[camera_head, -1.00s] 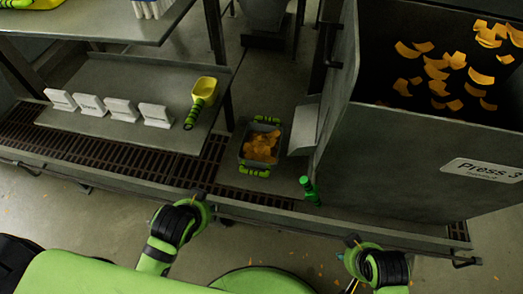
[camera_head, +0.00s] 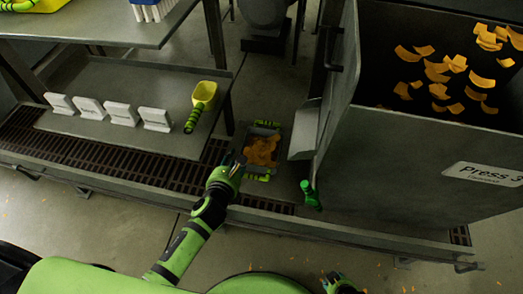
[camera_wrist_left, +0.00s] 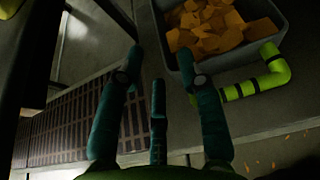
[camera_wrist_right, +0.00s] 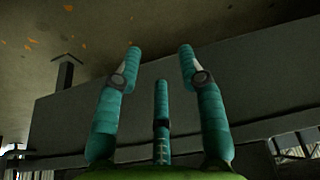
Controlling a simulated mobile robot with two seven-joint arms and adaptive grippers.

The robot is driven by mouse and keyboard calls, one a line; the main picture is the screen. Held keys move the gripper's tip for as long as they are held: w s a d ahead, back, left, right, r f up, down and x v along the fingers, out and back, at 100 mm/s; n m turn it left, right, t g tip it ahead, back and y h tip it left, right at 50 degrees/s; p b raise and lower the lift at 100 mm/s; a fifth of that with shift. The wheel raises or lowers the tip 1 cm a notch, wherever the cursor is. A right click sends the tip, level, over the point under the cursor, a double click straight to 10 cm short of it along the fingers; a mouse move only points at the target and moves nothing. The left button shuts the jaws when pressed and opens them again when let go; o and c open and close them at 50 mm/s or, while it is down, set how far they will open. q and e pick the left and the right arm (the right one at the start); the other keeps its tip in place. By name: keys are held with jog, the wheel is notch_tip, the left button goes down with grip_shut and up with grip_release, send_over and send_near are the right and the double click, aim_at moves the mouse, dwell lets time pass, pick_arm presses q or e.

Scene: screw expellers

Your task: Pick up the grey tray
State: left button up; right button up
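The grey tray (camera_head: 250,163) sits on the low platform left of the press, filled with orange chips (camera_head: 262,150). It has green-and-black handles at its far end and near end (camera_head: 258,177). My left gripper (camera_head: 233,162) is at the tray's left near corner. In the left wrist view its teal fingers (camera_wrist_left: 160,60) are spread and empty, with the tray (camera_wrist_left: 272,62) and its near green handle (camera_wrist_left: 262,82) just ahead and to the right. My right gripper (camera_head: 335,280) is low at the bottom of the head view; in its wrist view the fingers (camera_wrist_right: 158,62) are spread and empty.
The Press 3 hopper (camera_head: 420,160) rises right of the tray, with a green valve handle (camera_head: 311,195) at its corner. A shelf with several white signs (camera_head: 122,112) and a yellow scoop (camera_head: 203,98) lies left. The grated platform edge (camera_head: 150,172) runs in front.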

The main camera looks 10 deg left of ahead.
pick_arm(q)
jog(key=x, duration=0.2)
jog(key=b+x, duration=0.1)
jog(key=x, duration=0.1)
jog(key=b+x, duration=0.1)
jog(key=x, duration=0.1)
jog(key=shift+w+a+f, duration=0.15)
jog(key=shift+w+f, duration=0.05)
jog(key=shift+f, duration=0.3)
grip_shut()
